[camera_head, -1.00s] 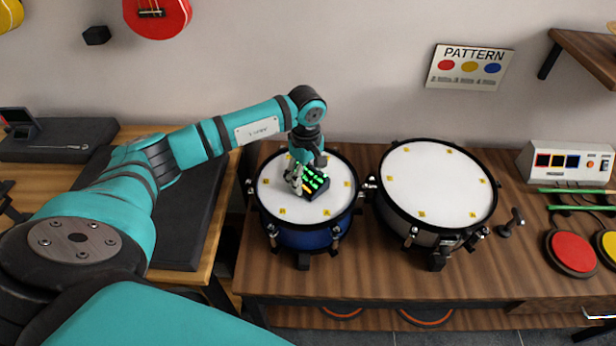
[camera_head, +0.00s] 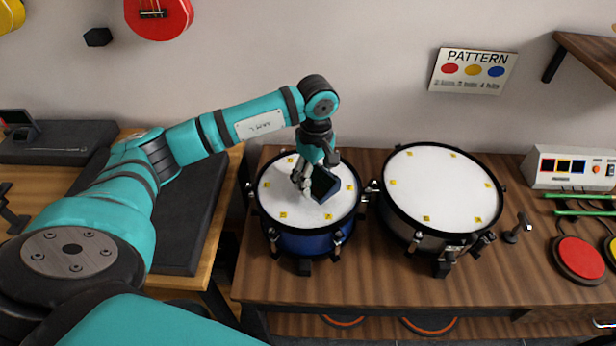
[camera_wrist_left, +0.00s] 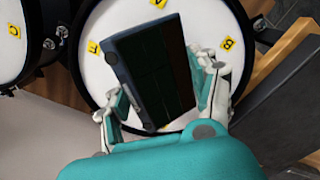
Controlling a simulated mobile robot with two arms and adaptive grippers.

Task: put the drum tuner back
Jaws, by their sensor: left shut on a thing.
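The drum tuner (camera_head: 324,184) is a small dark box with a dark face. My left gripper (camera_head: 308,178) is shut on it, above the white head of the blue drum (camera_head: 303,238). In the left wrist view the tuner (camera_wrist_left: 150,68) sits between the two fingers of the gripper (camera_wrist_left: 165,95), one on each side, with the drum head (camera_wrist_left: 105,75) behind it. The tuner looks tilted; I cannot tell how far it is above the head. My right gripper is not in view.
A second, dark drum (camera_head: 440,190) stands to the right, close to the blue one. A drum key (camera_head: 517,228), a white control box (camera_head: 572,168) and a red pad (camera_head: 580,260) lie farther right. A black mat (camera_head: 190,220) is on the left table.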

